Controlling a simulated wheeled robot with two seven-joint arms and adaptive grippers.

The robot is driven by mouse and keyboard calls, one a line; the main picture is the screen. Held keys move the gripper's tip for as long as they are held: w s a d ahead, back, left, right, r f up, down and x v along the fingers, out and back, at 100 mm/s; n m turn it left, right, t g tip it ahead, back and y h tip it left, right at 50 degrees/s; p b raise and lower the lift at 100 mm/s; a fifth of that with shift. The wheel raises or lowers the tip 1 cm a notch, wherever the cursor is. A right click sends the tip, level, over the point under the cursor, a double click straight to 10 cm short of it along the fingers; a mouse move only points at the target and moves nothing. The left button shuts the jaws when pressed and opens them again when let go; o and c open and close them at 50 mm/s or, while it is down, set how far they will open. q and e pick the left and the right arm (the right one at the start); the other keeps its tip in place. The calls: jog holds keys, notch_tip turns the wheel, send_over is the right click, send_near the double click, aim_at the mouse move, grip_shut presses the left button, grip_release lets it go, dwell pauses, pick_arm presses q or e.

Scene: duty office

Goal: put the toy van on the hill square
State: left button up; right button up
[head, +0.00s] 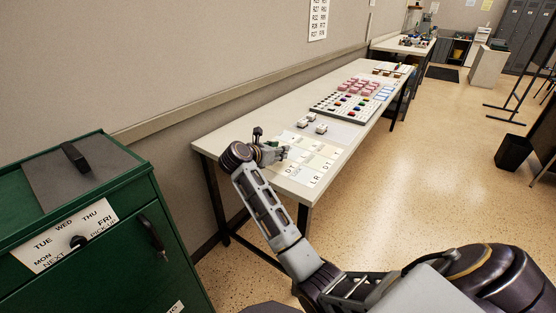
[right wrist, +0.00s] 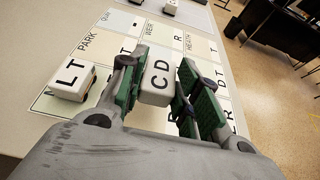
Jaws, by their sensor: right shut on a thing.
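In the head view the right gripper (head: 284,153) is over the near part of the mat (head: 318,161), and the toy is too small to make out. The mat's squares show words such as PARK, WEIR and HEATH. I cannot read a hill square; part of the mat is hidden by the gripper. My left gripper is not in view.
A white toy marked LT (right wrist: 72,80) sits on the mat, left of the gripper. Several small white pieces (head: 302,124) stand beyond the mat on the long table (head: 232,142). Farther along is a board of coloured pieces (head: 345,108). A green cabinet (head: 150,200) stands at the left.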

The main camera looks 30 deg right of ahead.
jog(key=shift+f, duration=1.45)
jog(key=shift+f+b, duration=0.3)
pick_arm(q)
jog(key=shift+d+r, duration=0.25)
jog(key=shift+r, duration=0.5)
pick_arm(e)
jog(key=shift+f, duration=0.1)
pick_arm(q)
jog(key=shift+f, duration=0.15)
pick_arm(e)
jog(key=shift+f, duration=0.15)
jog(key=o, duration=1)
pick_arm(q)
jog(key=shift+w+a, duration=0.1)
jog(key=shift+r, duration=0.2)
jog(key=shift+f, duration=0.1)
pick_arm(e)
jog(key=shift+r, duration=0.2)
